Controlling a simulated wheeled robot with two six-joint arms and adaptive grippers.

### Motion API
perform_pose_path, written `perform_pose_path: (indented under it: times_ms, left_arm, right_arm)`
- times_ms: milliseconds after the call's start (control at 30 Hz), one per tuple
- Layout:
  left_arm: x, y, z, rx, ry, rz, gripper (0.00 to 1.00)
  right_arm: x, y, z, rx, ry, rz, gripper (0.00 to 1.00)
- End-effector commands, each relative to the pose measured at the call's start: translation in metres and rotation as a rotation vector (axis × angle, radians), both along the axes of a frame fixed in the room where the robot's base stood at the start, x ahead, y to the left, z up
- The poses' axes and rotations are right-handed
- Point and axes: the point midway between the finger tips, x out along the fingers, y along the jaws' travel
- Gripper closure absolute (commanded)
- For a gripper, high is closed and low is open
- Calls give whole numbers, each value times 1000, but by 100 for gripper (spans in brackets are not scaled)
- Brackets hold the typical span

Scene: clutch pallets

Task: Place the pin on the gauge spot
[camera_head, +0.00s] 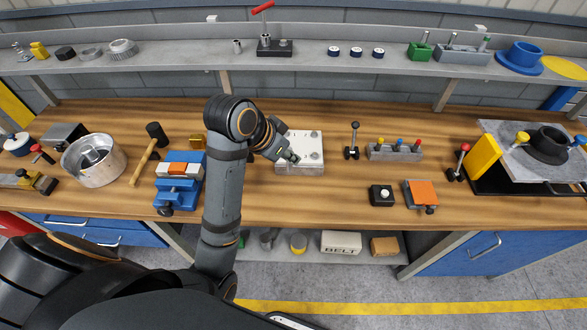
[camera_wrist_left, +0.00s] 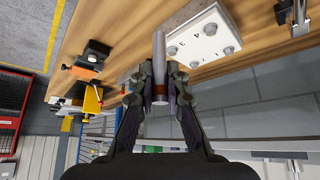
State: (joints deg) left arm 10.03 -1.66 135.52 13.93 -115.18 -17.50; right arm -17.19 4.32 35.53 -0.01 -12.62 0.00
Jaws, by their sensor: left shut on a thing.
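My left gripper (camera_head: 291,157) hangs over the left part of a white plate (camera_head: 313,166) on the workbench. In the left wrist view, the gripper (camera_wrist_left: 161,88) is shut on a grey cylindrical pin (camera_wrist_left: 160,58), which has a reddish-brown band between the fingers. The pin's far end points toward the edge of the white plate (camera_wrist_left: 204,36), which carries numerals and several round metal studs. I cannot tell whether the pin touches the plate. No spot is clearly marked as the gauge spot. My right gripper is not in view.
Left of my arm are a blue vise (camera_head: 181,185), a hammer (camera_head: 149,153) and a metal pot (camera_head: 93,160). Right of the plate stand a black lever (camera_head: 354,142), a rack with coloured knobs (camera_head: 396,152), a black block (camera_head: 382,195) and an orange-topped block (camera_head: 421,192). Bare wood lies before the plate.

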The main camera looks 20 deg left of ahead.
Motion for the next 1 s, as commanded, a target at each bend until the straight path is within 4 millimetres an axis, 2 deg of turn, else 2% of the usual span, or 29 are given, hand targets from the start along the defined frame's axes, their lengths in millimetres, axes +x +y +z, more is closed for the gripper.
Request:
perform_pose_path:
  times_ms: [233,467,567,700,833,1000]
  left_arm:
    - [9,24,-14,14,-3,1,100]
    - [22,61,-25,14,5,1,100]
    - [31,85,-35,11,8,4,100]
    - [41,108,-67,0,7,4,100]
    - [48,121,-86,-2,2,2,100]
    - [50,125,-94,-1,-1,-1,100]
  right_arm:
    - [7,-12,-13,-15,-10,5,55]
    - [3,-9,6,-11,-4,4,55]
    - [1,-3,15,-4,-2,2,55]
    - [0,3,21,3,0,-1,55]
    - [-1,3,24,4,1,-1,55]
    - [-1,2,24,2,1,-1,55]
